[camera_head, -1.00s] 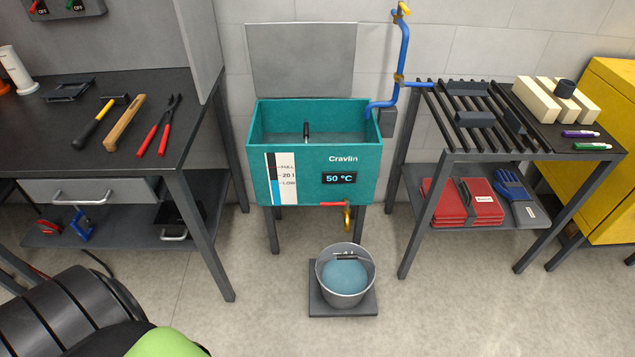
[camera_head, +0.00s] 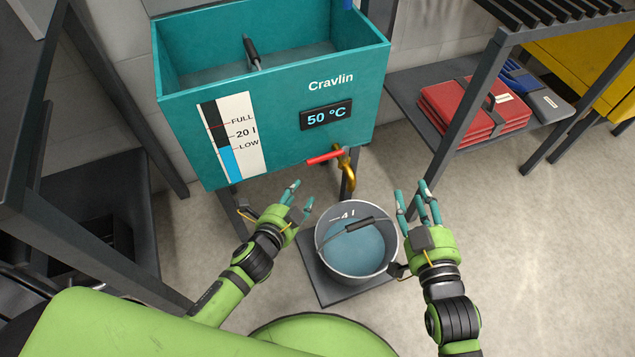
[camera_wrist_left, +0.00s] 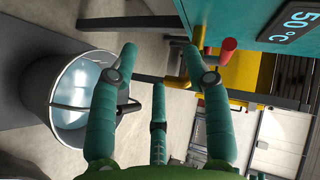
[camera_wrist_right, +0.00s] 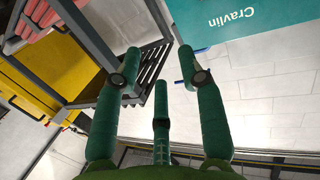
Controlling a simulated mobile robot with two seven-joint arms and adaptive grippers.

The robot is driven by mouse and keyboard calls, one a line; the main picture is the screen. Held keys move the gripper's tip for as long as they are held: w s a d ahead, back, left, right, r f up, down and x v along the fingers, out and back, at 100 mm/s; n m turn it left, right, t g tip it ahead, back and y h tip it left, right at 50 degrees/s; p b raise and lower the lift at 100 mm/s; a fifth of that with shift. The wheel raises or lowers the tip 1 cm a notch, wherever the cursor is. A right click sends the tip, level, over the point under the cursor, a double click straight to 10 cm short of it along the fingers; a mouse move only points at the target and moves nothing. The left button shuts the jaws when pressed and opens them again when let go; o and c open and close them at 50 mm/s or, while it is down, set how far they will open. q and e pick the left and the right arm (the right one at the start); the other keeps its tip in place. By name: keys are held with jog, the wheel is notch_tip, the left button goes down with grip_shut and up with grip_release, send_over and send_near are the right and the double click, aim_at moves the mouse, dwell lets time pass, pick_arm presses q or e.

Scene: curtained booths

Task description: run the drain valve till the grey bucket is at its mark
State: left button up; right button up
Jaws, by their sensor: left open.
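The teal Cravlin tank (camera_head: 285,115) has a red drain valve lever (camera_head: 325,157) pointing left, above a brass spout (camera_head: 347,175). The grey bucket (camera_head: 338,270) stands below with bluish water inside; the 4 l mark (camera_head: 348,215) shows on its inner wall above the water. Its handle (camera_head: 358,226) lies across the top. No stream is visible from the spout. My left gripper (camera_head: 300,195) is open and empty, below and left of the lever, which also shows in the left wrist view (camera_wrist_left: 228,50). My right gripper (camera_head: 413,193) is open and empty, right of the bucket.
The bucket stands on a dark square plate (camera_head: 322,290). A dark bench leg stands left; a rack with red folders (camera_head: 475,110) stands right. Floor at right is clear.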

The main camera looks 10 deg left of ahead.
aim_at(318, 162)
pick_arm(q)
jog(key=w+d+r+m+t+b, duration=0.1)
jog(key=w, duration=0.1)
jog(key=w+d+r+m+t+b, duration=0.1)
jog(key=w+r+b, duration=0.1)
jog(key=w, duration=0.1)
jog(key=w+d+r+b, duration=0.1)
jog(key=w+b, duration=0.1)
jog(key=w, duration=0.1)
jog(key=shift+w+d+r+m+t+h, duration=0.15)
jog(key=shift+r+m+t+h, duration=0.15)
jog(key=shift+r+m+t, duration=0.1)
jog(key=shift+w, duration=0.15)
pick_arm(e)
jog(key=s+r+n+t+y, duration=0.1)
jog(key=s+r+t+y, duration=0.2)
jog(key=r, duration=0.6)
jog(key=s+a+r+n+t+y, duration=0.1)
jog(key=s+r+t+y, duration=0.2)
jog(key=r, duration=0.6)
jog(key=shift+s+t, duration=0.9)
jog(key=shift+s, duration=0.2)
jog(key=shift+r, duration=0.1)
pick_arm(q)
grip_shut()
